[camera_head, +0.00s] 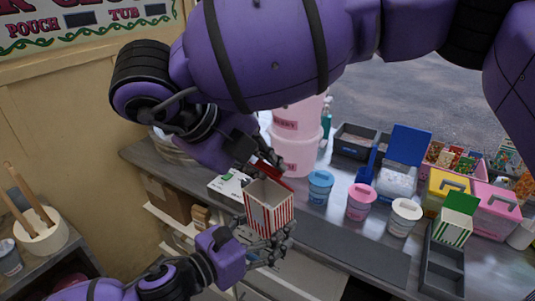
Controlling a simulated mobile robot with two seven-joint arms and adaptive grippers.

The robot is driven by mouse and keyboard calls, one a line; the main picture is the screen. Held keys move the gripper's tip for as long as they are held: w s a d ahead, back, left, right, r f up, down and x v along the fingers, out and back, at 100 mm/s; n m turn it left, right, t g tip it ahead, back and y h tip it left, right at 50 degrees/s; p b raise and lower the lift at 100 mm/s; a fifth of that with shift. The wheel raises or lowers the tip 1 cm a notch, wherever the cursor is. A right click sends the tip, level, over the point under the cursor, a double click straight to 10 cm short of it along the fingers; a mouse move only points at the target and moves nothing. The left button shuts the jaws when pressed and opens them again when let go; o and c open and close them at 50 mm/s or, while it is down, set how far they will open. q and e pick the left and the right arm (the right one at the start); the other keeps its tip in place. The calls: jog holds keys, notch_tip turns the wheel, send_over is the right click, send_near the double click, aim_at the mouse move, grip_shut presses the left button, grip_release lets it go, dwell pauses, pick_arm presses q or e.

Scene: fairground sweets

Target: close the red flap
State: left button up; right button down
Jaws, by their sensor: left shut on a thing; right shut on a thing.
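A red-and-white striped carton (269,212) is held upright at the counter's front edge, with its open top showing a pale inside. Its red flap (273,175) stands raised at the back of the opening. My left gripper (268,244) is shut on the carton's lower part from the front. My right gripper (250,160) comes down from above and is shut on the red flap near its upper left edge. The exact contact of the fingertips is small and partly hidden by the gripper itself.
Pink stacked tubs (296,150) stand just behind the flap. A blue tub (320,186), a pink tub (361,202) and a white tub (404,217) stand to the right. A green striped carton (455,230) is farther right. A dark mat (350,250) lies bare in front.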

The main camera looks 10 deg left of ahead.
jog(key=shift+s+a+f+t+h, duration=0.4)
jog(key=shift+f+t+h, duration=0.3)
jog(key=shift+t, duration=0.3)
jog(key=shift+s+a+f+t+h, duration=0.3)
jog(key=shift+s+f+t+h, duration=0.25)
jog(key=shift+t+h, duration=0.4)
jog(key=shift+s+a+f+t+h, duration=0.35)
jog(key=shift+f+t+h, duration=0.35)
jog(key=shift+t, duration=0.35)
jog(key=shift+f, duration=0.1)
jog(key=c, duration=1.8)
grip_release()
jog(key=shift+s, duration=0.1)
jog(key=v, duration=0.7)
jog(key=shift+s+a, duration=0.25)
jog(key=shift+s, duration=0.05)
